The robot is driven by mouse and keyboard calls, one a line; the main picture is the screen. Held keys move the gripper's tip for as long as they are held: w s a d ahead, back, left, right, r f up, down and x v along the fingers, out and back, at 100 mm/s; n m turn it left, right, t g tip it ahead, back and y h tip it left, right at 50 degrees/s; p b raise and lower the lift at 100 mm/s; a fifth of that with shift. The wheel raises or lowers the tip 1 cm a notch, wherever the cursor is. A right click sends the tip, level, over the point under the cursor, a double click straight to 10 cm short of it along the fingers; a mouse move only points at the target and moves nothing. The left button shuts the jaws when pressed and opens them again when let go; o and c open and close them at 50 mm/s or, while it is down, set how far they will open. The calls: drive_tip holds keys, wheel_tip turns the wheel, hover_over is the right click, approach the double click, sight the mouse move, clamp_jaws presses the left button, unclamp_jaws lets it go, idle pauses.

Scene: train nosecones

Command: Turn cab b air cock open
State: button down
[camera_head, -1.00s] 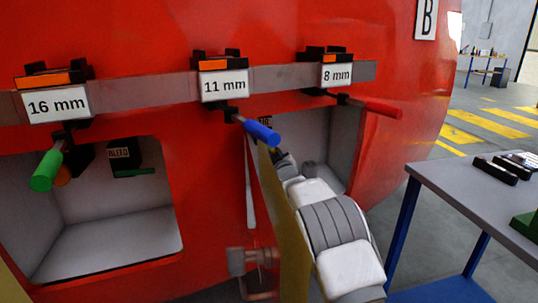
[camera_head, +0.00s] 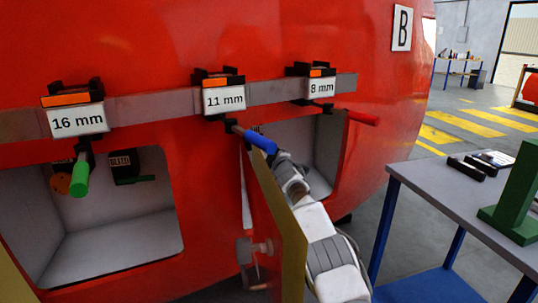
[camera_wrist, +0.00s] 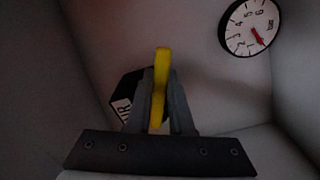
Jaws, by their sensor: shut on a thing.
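The air cock shows in the wrist view as a yellow handle (camera_wrist: 161,62) in front of a black block (camera_wrist: 125,88) with a partly hidden white label ending in "IR". The handle stands about upright in the picture. My gripper (camera_wrist: 160,98) is shut on it, with one grey finger on each side. In the head view, my arm reaches into the right recess (camera_head: 325,145) of the red nosecone marked B (camera_head: 402,28). My gripper and the yellow handle are hidden there.
A gauge (camera_wrist: 249,27) with a red needle is on the recess wall. An open door panel (camera_head: 279,220) stands beside my arm. Blue-handled (camera_head: 261,139) and red-handled (camera_head: 363,117) tools hang above. A grey table (camera_head: 440,190) stands at right.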

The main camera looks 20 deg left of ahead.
drive_tip(key=shift+w+d+r+n, duration=0.15)
drive_tip(key=shift+r+n, duration=0.45)
drive_tip(key=shift+n, duration=0.55)
drive_tip(key=shift+d+r+n, duration=0.1)
drive_tip(key=shift+r+n, duration=0.45)
drive_tip(key=shift+n, duration=0.6)
drive_tip(key=shift+r, duration=0.1)
drive_tip(key=c, duration=0.8)
unclamp_jaws()
